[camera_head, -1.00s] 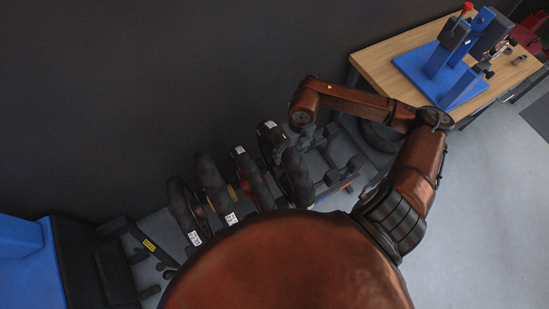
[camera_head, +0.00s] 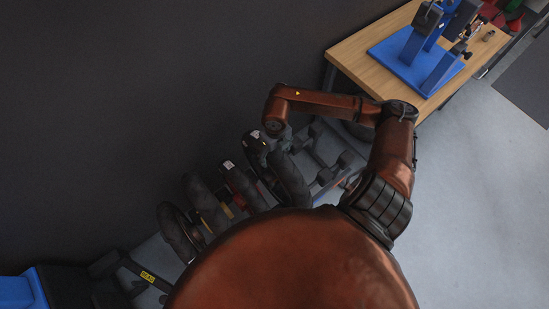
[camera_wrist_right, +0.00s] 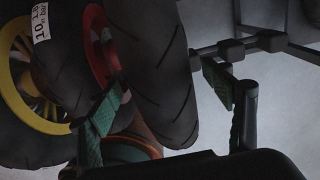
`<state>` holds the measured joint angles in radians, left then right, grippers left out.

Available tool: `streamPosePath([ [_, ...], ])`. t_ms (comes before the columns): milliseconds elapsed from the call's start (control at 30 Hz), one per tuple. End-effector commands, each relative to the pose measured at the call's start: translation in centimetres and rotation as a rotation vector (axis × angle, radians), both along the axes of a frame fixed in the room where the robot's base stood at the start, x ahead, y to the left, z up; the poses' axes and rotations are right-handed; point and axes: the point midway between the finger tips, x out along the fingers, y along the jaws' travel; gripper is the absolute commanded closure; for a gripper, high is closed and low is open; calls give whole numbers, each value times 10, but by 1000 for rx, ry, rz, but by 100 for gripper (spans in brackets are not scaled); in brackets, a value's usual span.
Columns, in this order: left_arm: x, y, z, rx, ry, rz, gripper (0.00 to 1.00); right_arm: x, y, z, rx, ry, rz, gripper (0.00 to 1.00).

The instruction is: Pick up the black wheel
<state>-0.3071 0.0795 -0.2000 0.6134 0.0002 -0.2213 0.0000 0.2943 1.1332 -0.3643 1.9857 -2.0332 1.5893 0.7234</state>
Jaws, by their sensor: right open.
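Several black-tyred wheels stand in a row by the dark wall. The rightmost one, a black wheel (camera_head: 291,181), shows its thick tyre in the head view. My right gripper (camera_head: 283,142) is at its upper part, with the fingers small and dark there. In the right wrist view, my right gripper (camera_wrist_right: 163,108) is open, with green pads on either side of a black tyre (camera_wrist_right: 160,65). The right pad looks apart from the tyre; contact at the left pad cannot be told. A red rim shows left of this tyre. My left gripper is not in view.
Neighbouring wheels, one with a yellow rim (camera_wrist_right: 20,80), stand close on the left. Dark rack bars (camera_wrist_right: 265,42) lie to the right. A wooden bench (camera_head: 350,50) carries a blue stand (camera_head: 415,68).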

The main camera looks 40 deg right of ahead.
Motion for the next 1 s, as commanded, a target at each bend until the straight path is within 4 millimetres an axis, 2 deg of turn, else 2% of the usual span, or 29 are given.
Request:
streamPosePath([
  [67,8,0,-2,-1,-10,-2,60,0,-1,-7,-1,0,0,26],
  [267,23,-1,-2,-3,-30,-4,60,0,-1,-6,-1,-2,-1,26],
  [700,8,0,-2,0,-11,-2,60,-1,-1,-6,0,-2,-2,56],
  [1000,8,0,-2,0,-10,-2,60,-1,-2,-6,-1,-1,-2,77],
])
